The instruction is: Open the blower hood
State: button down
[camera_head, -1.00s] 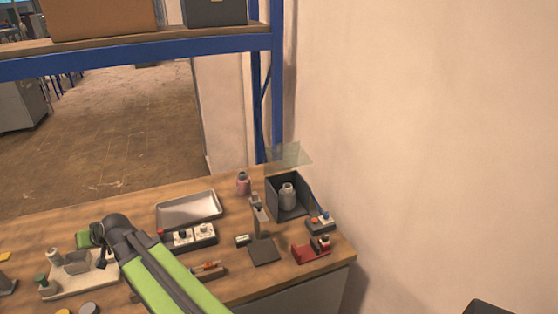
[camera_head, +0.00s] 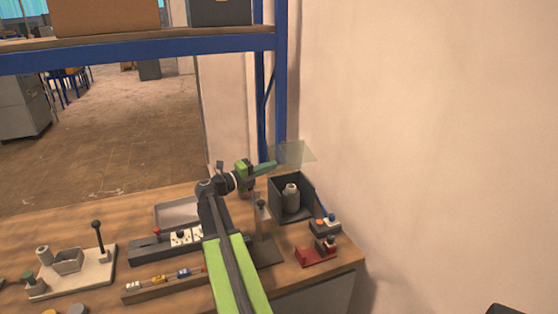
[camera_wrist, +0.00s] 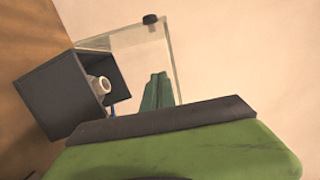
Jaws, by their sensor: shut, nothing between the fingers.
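The blower hood is a dark open-topped box (camera_head: 305,184) with a clear panel (camera_head: 297,152) standing up at its back edge, at the right of the bench. The panel looks raised, leaving the box mouth uncovered. A grey bottle (camera_head: 291,198) stands inside. In the wrist view the box (camera_wrist: 62,95) lies left, and the clear panel (camera_wrist: 138,50) has a black knob (camera_wrist: 150,19) at its upper corner. My gripper (camera_head: 276,165) is shut and empty, beside the panel's lower left in the head view. Its fingers (camera_wrist: 158,92) overlap the panel in the wrist view; contact is unclear.
A red device (camera_head: 316,256) and a small switch box (camera_head: 325,226) sit right of my arm, near the bench edge. A stand (camera_head: 266,250), a metal tray (camera_head: 174,214) and a switch strip (camera_head: 165,247) lie close to my arm. A wall (camera_head: 430,150) closes the right side; a blue shelf post (camera_head: 281,110) stands behind.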

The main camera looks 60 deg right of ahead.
aim_at(285, 152)
jog(key=d, duration=0.6)
jog(key=s+d+r, duration=0.1)
jog(key=d, duration=0.3)
jog(key=shift+s+d+p, duration=0.1)
jog(key=shift+p, duration=0.3)
jog(key=shift+w+d, duration=0.3)
jog(key=shift+w, duration=0.2)
